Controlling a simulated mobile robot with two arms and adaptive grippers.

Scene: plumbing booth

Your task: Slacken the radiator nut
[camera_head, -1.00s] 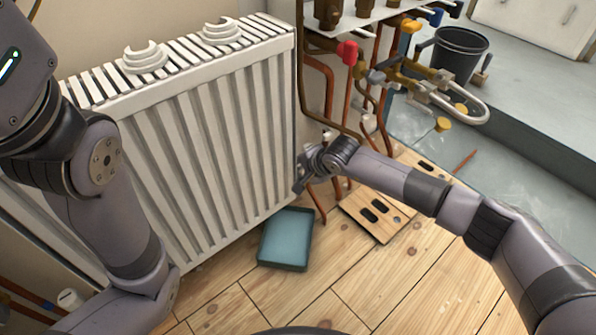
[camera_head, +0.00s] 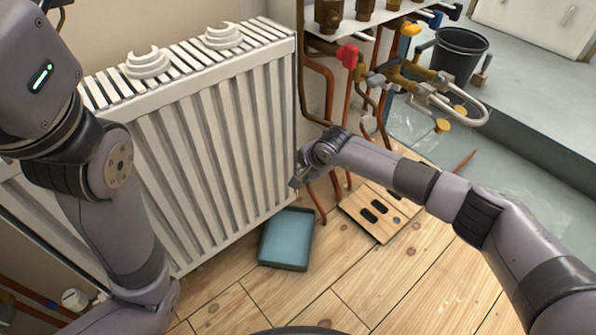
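The white radiator (camera_head: 215,150) stands against the wall at the left and middle. My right arm reaches in from the right, and its gripper (camera_head: 296,184) is at the radiator's lower right end, beside the copper pipes. The gripper is small and partly hidden by its own wrist, so I cannot tell whether it is open, shut or touching anything. The radiator nut cannot be made out there. My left arm hangs over the radiator's left part; its gripper is not in view.
A teal tray (camera_head: 286,264) lies on the wooden floor below the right gripper. A wooden board with slots (camera_head: 364,229) lies beside it. Copper pipes (camera_head: 318,120), a red valve handle (camera_head: 348,55) and brass fittings are at the top middle. A black bucket (camera_head: 459,52) stands behind.

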